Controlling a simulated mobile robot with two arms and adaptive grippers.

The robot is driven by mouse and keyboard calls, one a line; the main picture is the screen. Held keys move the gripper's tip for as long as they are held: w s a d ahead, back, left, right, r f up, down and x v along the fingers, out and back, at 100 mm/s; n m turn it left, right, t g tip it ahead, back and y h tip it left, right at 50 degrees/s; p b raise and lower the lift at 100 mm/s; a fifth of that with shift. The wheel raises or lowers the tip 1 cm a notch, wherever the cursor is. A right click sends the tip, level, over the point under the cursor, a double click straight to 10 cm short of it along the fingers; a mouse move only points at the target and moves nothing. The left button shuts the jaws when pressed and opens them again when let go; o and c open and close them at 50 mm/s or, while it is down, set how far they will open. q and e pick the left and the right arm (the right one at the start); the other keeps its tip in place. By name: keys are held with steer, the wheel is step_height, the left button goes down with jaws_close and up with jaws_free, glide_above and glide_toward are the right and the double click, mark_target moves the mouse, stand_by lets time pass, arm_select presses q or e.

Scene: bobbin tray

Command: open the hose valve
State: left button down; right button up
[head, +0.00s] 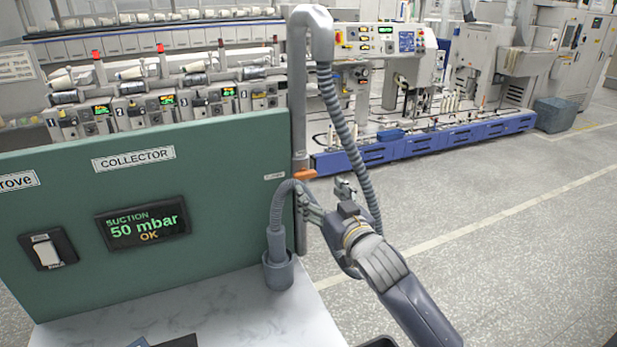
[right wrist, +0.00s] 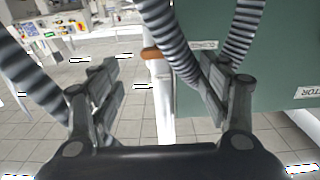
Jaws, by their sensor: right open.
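The valve's orange handle (head: 304,174) sits on a grey vertical pipe (head: 299,120) at the right edge of the green panel. It looks roughly crosswise to the pipe. In the right wrist view the orange handle (right wrist: 150,54) shows ahead, between the fingers. My right gripper (head: 327,196) is open, just below and right of the handle; its fingers (right wrist: 162,85) hold nothing that I can see. A grey ribbed hose (head: 340,125) hangs from the pipe's top and passes behind my right gripper. Another ribbed hose (head: 276,205) ends in a grey cup holder (head: 278,272). My left gripper is out of view.
The green panel (head: 230,155) carries a suction display (head: 143,222) reading 50 mbar OK and a rocker switch (head: 47,250). A pale worktop (head: 220,315) lies below it. Textile machines with blue fronts (head: 420,143) stand behind.

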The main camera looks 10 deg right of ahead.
mark_target(306, 177)
steer(key=w, duration=0.3)
steer(key=w+a+p, duration=0.1)
steer(key=w, duration=0.3)
steer(key=shift+a, duration=0.2)
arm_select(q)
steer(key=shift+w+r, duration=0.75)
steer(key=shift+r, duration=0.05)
arm_select(e)
steer(key=shift+f, duration=0.1)
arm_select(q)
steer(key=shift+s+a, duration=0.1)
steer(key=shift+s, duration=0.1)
arm_select(e)
steer(key=c, duration=1.1)
